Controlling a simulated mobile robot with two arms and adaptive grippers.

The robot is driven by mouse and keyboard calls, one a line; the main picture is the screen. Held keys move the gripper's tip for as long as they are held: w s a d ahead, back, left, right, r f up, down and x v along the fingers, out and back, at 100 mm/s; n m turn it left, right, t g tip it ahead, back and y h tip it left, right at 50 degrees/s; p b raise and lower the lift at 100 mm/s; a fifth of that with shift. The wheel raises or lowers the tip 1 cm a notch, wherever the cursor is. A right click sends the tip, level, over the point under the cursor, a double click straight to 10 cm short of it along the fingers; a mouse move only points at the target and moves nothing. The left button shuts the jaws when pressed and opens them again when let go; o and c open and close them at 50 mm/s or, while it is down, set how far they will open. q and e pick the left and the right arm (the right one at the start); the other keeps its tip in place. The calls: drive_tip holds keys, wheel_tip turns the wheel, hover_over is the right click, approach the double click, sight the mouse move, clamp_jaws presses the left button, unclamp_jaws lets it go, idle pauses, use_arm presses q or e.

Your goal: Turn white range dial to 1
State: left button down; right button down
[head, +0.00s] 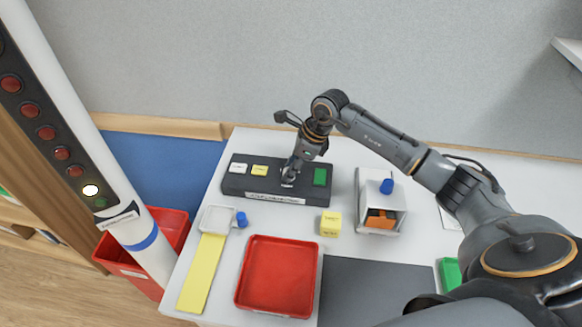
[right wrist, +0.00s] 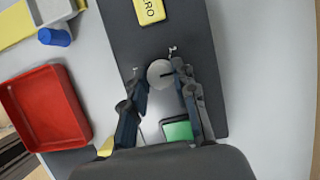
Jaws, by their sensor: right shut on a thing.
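The white range dial (right wrist: 160,73) is a round pale knob with a dark pointer line, on the dark control box (head: 256,184). In the right wrist view the pointer line runs toward the right finger. Small marks sit around the dial, too small to read for certain. My right gripper (head: 289,181) reaches down onto the box from above. In the right wrist view my right gripper (right wrist: 161,80) has one finger on each side of the dial and is shut on it. In the head view the gripper mostly hides the dial. My left gripper is out of view.

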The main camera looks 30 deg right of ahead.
drive_tip(key=shift+w+f+n+b, duration=0.15)
drive_tip(key=shift+n+b, duration=0.25)
drive_tip(key=shift+b, duration=0.35)
drive_tip(key=n+g+b, duration=0.1)
drive_tip(key=n+b, duration=0.1)
drive_tip(key=b, duration=0.1)
drive_tip(key=n+g+y+b, duration=0.1)
drive_tip(key=n+b, duration=0.2)
drive_tip(key=b, duration=0.1)
drive_tip(key=shift+w, duration=0.1)
drive_tip(key=shift+n+g+b, duration=0.9)
drive_tip(key=shift+n+b, duration=0.85)
drive_tip(key=shift+n, duration=0.25)
drive_tip(key=shift+r, duration=0.2)
drive_tip(key=c, duration=1)
unclamp_jaws()
drive_tip(key=shift+c, duration=0.2)
